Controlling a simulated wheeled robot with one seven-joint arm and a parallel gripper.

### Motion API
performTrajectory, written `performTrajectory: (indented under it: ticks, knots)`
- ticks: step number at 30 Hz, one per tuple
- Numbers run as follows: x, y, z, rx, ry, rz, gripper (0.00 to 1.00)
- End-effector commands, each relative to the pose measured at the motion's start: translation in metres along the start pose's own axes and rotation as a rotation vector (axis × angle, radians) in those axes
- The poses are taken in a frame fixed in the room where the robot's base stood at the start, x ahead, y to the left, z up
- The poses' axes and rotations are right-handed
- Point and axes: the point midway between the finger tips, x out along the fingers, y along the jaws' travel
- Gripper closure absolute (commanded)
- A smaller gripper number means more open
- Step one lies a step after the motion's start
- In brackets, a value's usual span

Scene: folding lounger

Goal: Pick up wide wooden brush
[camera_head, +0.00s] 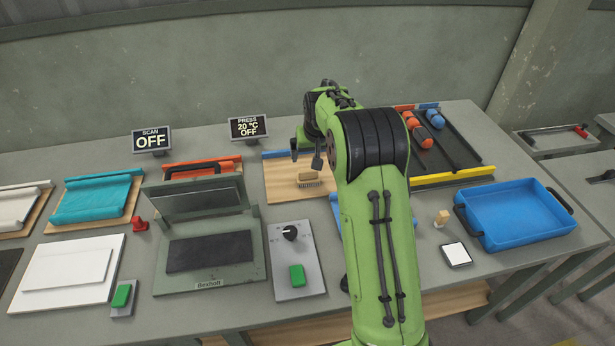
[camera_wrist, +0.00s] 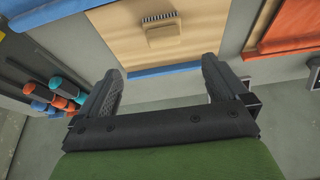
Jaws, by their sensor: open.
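The wide wooden brush (camera_head: 308,182) lies on a light wooden board (camera_head: 283,188) with a blue strip along its back edge. It has a pale wooden body and a row of dark bristles. In the wrist view the brush (camera_wrist: 168,34) shows near the top, ahead of my fingertips and roughly between them. My gripper (camera_wrist: 162,70) is open, with nothing between its fingers. In the head view my gripper (camera_head: 305,154) is over the board's back part, close to the brush, and partly hidden by my arm. The brush is apart from the fingers.
A press (camera_head: 209,250) and a control box with knob and green button (camera_head: 296,262) stand left of my arm. A blue tray (camera_head: 517,212), a small wooden block (camera_head: 442,218) and a rack of coloured rollers (camera_head: 425,137) are on the right.

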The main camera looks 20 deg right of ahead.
Motion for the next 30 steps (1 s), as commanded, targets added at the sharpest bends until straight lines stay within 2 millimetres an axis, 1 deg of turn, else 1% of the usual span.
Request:
performTrajectory:
  ticks: [3,9,12,16,21,24,30]
  knots:
    - [0.028,0.000,0.002,0.001,-0.006,0.000,0.00]
    - [0.078,0.000,0.002,0.000,-0.005,0.000,0.00]
    - [0.094,0.000,0.001,0.000,-0.003,0.000,0.00]
    - [0.108,-0.002,0.002,0.000,-0.003,0.000,0.00]
    - [0.141,-0.006,0.001,0.000,-0.003,0.001,0.00]
    - [0.152,-0.006,0.001,0.000,-0.002,0.001,0.00]
    - [0.153,-0.006,0.000,0.000,-0.001,0.000,0.00]
